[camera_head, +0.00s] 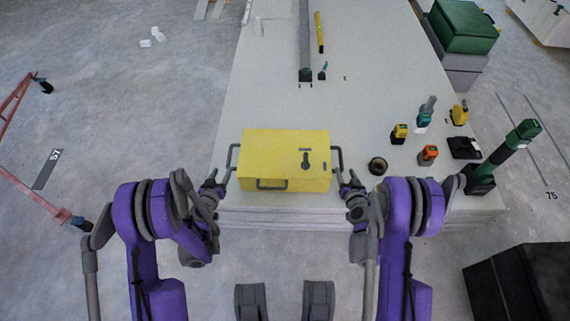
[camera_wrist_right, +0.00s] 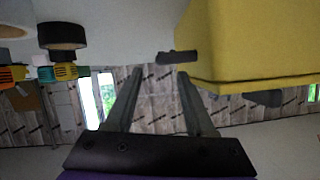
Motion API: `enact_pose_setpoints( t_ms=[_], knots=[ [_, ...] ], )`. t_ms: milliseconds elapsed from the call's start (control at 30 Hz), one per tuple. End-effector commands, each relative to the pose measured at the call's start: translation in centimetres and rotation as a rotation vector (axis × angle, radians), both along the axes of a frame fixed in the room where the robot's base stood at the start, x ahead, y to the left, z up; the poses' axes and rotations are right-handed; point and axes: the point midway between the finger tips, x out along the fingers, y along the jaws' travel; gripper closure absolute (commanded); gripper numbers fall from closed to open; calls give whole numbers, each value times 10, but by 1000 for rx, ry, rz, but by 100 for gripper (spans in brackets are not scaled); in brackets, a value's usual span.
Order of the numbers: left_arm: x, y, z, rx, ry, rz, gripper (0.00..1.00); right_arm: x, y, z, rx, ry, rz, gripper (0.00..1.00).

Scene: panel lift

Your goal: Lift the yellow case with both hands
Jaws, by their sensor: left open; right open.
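The yellow case (camera_head: 260,152) lies flat at the near edge of the pale stacked panels, with a dark handle on its left side (camera_head: 231,158) and one on its right side (camera_head: 340,158). My left gripper (camera_head: 222,181) is open close to the left handle. My right gripper (camera_head: 345,179) is open close to the right handle. In the right wrist view the open fingers (camera_wrist_right: 160,74) have an empty gap, with a dark handle end (camera_wrist_right: 178,57) just beyond them and the yellow case (camera_wrist_right: 250,42) at upper right. Whether either gripper touches its handle I cannot tell.
On the panels (camera_head: 270,80) right of the case are a black round item (camera_head: 377,165), an orange tool (camera_head: 428,154) and several other tools. A green-and-black post (camera_head: 503,155) stands at the right edge.

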Motion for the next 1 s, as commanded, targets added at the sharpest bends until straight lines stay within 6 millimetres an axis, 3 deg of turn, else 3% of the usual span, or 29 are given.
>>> enact_pose_setpoints(
  t_ms=[167, 600, 800, 1000],
  knots=[
    [15, -2, -6, 2, 1, -2, 45, 15, 1, -6, -1, 1, 2, 45],
    [83, -11, -34, 1, 1, -1, 45, 84, 4, -34, -1, 1, 1, 45],
    [97, -13, -40, -1, 1, 0, 45, 98, 5, -40, -1, 1, 1, 45],
    [99, -13, -40, 0, 1, 0, 45, 100, 5, -40, -1, 1, 1, 45]
  ],
)
